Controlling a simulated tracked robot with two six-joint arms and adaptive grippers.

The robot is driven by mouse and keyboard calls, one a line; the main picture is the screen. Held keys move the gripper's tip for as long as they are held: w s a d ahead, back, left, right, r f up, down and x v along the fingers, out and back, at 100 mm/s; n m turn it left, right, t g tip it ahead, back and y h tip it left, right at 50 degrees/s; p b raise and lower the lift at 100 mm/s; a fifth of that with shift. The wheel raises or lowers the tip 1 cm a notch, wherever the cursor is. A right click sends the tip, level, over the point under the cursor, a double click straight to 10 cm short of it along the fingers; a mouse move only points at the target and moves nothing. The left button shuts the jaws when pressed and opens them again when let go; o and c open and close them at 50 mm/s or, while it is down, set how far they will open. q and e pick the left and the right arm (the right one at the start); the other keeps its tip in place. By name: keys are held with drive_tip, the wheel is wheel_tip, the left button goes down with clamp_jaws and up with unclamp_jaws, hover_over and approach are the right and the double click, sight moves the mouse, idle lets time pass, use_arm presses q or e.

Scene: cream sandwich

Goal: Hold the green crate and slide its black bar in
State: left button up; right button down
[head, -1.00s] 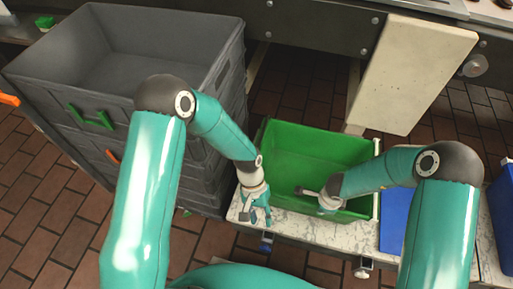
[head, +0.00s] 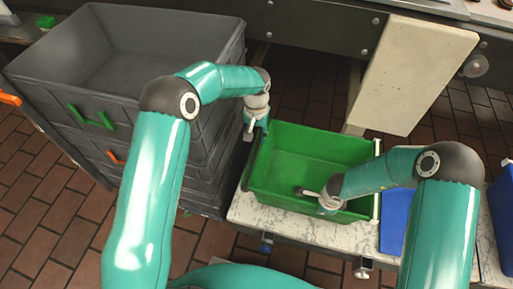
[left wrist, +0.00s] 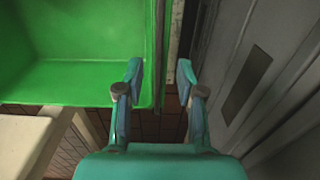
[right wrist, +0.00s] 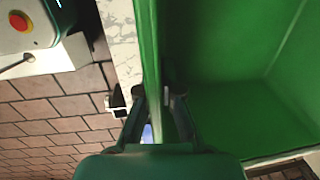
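The green crate (head: 310,155) stands upright and empty on the pale worktop; it also shows in the left wrist view (left wrist: 75,75) and right wrist view (right wrist: 230,90). My right gripper (right wrist: 158,98) has its fingers on both sides of the crate's near wall, close against it; in the head view its wrist hides the fingertips. My left gripper (left wrist: 160,75) is open at the crate's far left corner, one finger toward the crate wall, the other toward the grey crates. A thin dark strip (left wrist: 159,45), perhaps the black bar, runs along the crate's outer wall; I cannot tell for certain.
A stack of grey crates (head: 205,110) stands close to the left of my left gripper. A pale strip (head: 376,185) lines the green crate's right side. The worktop (head: 290,228) is bare in front. A blue item (head: 393,222) lies at the right.

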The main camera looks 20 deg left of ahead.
sight(257, 151)
use_arm(q)
wheel_tip(257, 151, down, 8)
drive_tip(key=shift+r, duration=0.15)
idle(0.3)
clamp_jaws()
